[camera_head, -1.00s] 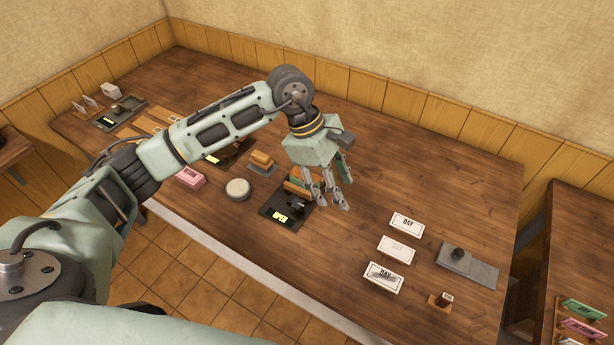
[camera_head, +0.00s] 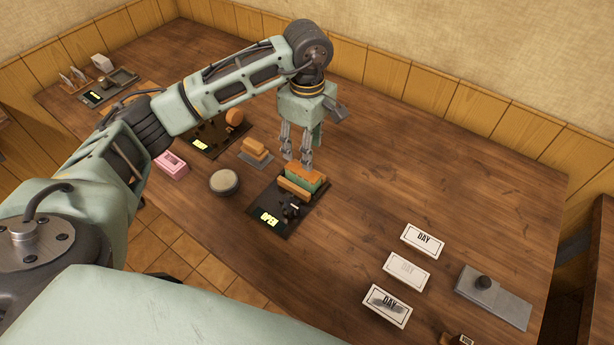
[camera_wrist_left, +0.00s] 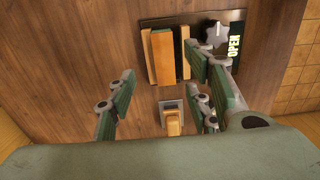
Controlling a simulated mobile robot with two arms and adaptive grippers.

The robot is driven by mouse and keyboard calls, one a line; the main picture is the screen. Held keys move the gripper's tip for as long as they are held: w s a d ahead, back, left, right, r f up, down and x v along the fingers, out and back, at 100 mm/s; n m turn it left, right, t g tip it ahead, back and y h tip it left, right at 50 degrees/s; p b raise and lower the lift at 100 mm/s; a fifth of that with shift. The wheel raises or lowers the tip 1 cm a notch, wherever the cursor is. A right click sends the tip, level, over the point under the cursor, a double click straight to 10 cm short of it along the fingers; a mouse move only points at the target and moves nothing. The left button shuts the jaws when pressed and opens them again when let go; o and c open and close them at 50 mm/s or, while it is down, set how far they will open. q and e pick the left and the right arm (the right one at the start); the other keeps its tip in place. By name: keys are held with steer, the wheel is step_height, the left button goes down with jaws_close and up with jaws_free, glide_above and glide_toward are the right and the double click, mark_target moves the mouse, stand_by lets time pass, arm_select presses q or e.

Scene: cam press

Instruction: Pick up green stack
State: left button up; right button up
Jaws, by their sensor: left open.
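The green stack (camera_head: 317,184) is a narrow green strip between orange-brown wooden blocks (camera_head: 294,188) on a dark press plate with a lit OPEN display (camera_head: 269,217). Whether the fingers touch the stack is unclear. My right gripper is not in view.
Another dark press (camera_head: 215,138) and a small wooden-block stand (camera_head: 256,152) are to the left, with a round grey pad (camera_head: 224,182) and a pink holder (camera_head: 171,164). DAY cards (camera_head: 423,239) and a grey plate (camera_head: 493,298) lie at right. The middle right table is clear.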

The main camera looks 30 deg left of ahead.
mark_target(305, 172)
arm_select(q)
steer(key=shift+w+f, duration=0.1)
steer(key=shift+f, duration=0.4)
steer(key=shift+f+p, duration=0.35)
steer(key=f, duration=0.1)
steer(key=f+p, duration=0.1)
steer(key=f, duration=0.1)
steer(key=f+p, duration=0.1)
steer(key=f, duration=0.1)
steer(key=shift+s+a+f, duration=0.15)
steer(key=shift+s, duration=0.25)
steer(key=shift+f, duration=0.35)
steer(key=shift+c, duration=0.2)
jaws_close()
